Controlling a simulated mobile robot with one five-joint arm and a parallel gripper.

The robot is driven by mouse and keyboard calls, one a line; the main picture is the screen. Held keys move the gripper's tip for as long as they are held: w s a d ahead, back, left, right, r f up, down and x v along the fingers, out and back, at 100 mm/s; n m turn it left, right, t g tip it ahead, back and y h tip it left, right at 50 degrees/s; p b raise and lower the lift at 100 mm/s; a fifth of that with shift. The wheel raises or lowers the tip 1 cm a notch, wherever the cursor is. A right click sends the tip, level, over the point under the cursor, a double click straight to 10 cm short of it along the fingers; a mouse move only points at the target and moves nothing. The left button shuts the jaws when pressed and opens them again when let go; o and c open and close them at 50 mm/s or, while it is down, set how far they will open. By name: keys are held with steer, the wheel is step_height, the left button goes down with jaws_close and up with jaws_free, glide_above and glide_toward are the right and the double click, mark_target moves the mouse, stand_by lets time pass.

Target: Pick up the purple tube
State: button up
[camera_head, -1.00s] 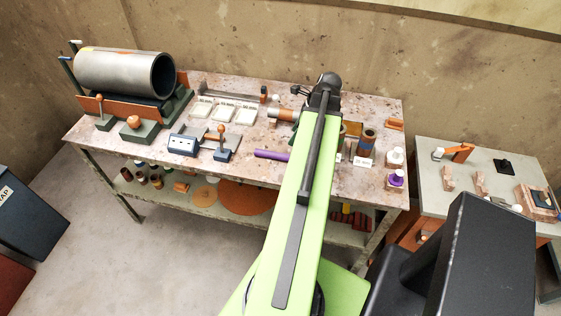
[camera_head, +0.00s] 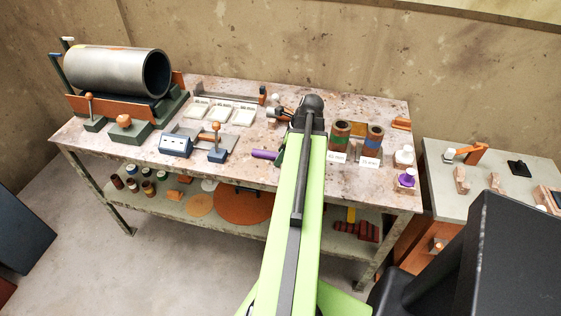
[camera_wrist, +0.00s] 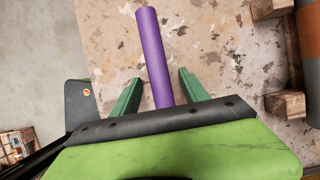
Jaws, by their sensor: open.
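The purple tube (camera_head: 265,154) lies on the workbench near its front edge, in the middle of the bench; part of it is hidden behind my arm in the head view. In the wrist view the purple tube (camera_wrist: 154,60) runs lengthwise away from me, and its near end lies between my green fingers. My gripper (camera_wrist: 156,86) is open, with one finger on each side of the tube and a gap to both. I cannot tell its height above the bench.
The workbench (camera_head: 90,150) holds a steel pipe (camera_head: 115,72) on a cradle, a blue device (camera_head: 176,146), white trays (camera_head: 220,112), and two dark cylinders (camera_head: 341,136) right of my arm. A purple-topped container (camera_head: 406,178) stands at the front right. A side table (camera_head: 480,205) stands at right.

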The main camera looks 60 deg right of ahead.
steer(key=shift+r, duration=0.1)
jaws_close()
stand_by(0.4)
steer(key=shift+r, duration=0.1)
steer(key=r+p, duration=0.5)
steer(key=shift+s, duration=0.3)
steer(key=s+r+p, duration=0.6)
steer(key=s, duration=0.5)
